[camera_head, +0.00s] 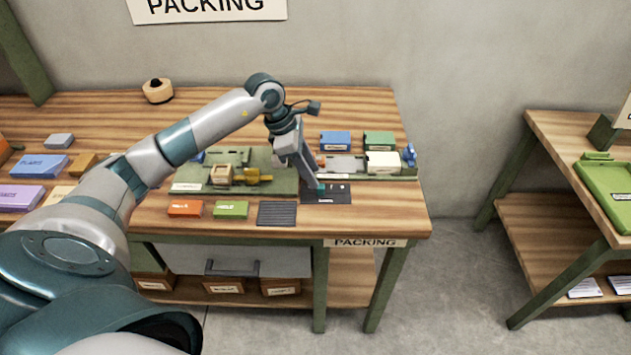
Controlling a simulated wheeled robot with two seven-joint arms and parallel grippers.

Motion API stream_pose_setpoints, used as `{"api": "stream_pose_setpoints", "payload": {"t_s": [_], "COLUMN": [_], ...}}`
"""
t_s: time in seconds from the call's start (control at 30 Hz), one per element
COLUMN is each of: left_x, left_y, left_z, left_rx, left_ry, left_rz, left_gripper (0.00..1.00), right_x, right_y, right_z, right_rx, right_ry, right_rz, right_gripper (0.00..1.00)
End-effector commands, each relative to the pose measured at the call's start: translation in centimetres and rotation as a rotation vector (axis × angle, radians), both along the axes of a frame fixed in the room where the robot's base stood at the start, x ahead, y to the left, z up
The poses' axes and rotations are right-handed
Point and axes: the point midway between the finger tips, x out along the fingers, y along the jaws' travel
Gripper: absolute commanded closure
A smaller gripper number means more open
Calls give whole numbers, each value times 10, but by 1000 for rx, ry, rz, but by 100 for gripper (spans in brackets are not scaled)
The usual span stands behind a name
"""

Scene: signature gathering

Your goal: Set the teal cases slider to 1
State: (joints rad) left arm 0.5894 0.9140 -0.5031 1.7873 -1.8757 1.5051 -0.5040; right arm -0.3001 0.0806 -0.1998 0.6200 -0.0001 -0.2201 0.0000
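A small black panel (338,198) lies near the front right of the packing table. A small teal piece (321,187), apparently the cases slider, shows at the panel's upper left, with small light marks to its right. The marks are too small to read. My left gripper (314,186) reaches down from above with its tips at the teal piece. The fingers overlap in this view, so I cannot tell whether they touch it or grip it. My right gripper is not in view.
A dark ribbed pad (277,213), a green block (231,209) and an orange block (185,208) lie left of the panel. A white box (382,162), a blue box (335,141) and a green box (379,140) stand behind it. The table's front edge is close.

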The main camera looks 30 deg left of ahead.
Motion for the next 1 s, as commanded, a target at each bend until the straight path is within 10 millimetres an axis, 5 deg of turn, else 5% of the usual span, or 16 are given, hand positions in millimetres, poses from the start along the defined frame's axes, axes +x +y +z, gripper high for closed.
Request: {"api": "stream_pose_setpoints", "payload": {"t_s": [0.53, 1.0], "left_x": [-21, -26], "left_y": [35, 41], "left_z": [96, 118], "left_rx": [1, 0], "left_ry": [-3, 1], "left_rz": [1, 0], "left_gripper": [64, 64], "right_x": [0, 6], "right_y": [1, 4], "right_z": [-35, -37], "right_rx": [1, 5], "right_ry": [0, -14], "right_rz": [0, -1], "right_gripper": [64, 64]}}
